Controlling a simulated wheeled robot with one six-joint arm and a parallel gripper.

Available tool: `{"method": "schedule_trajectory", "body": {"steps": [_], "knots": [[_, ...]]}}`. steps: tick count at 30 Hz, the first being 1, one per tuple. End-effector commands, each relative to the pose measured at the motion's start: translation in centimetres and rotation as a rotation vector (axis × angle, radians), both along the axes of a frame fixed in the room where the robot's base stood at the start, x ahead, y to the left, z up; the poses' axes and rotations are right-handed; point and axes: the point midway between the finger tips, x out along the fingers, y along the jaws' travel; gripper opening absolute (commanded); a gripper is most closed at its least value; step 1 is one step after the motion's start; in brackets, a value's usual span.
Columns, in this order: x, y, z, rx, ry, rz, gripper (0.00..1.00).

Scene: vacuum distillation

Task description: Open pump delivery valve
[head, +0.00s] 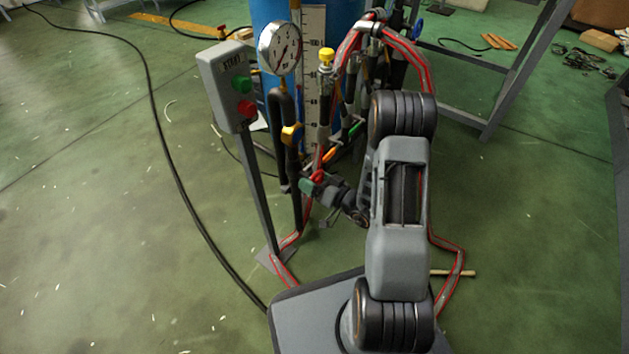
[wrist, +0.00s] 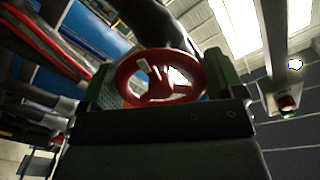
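A red valve handwheel (wrist: 160,78) with spokes sits between the two green-padded fingers of my gripper (wrist: 163,84) in the wrist view. Its rim meets the pads on both sides, and the fingers look closed on it. The dark gripper body hides what lies below the wheel. In the head view my gripper (head: 314,182) reaches left from the arm to the lower part of the pipework. Only a small part of the red handwheel (head: 319,175) shows there beside a green fingertip. The valve's stem and body are mostly hidden.
A control box (head: 228,86) with green and red buttons stands on a post at left. A pressure gauge (head: 280,48), a yellow-capped fitting (head: 326,58) and a blue tank (head: 268,12) are close by. A black cable (head: 165,140) crosses the green floor. Open floor lies left and right.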

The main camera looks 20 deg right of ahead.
Motion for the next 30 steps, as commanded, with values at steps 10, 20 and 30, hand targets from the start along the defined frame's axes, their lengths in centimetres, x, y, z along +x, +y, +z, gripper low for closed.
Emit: {"method": "schedule_trajectory", "body": {"steps": [10, 20, 30], "knots": [[0.0, 0.0, 0.0, 0.001, -0.001, 0.001, 1.0], [-3.4, -2.7, 0.2, 0.002, 0.002, -0.008, 1.0], [-8.6, -6.4, 0.2, 0.001, 0.0, -0.006, 1.0]]}}
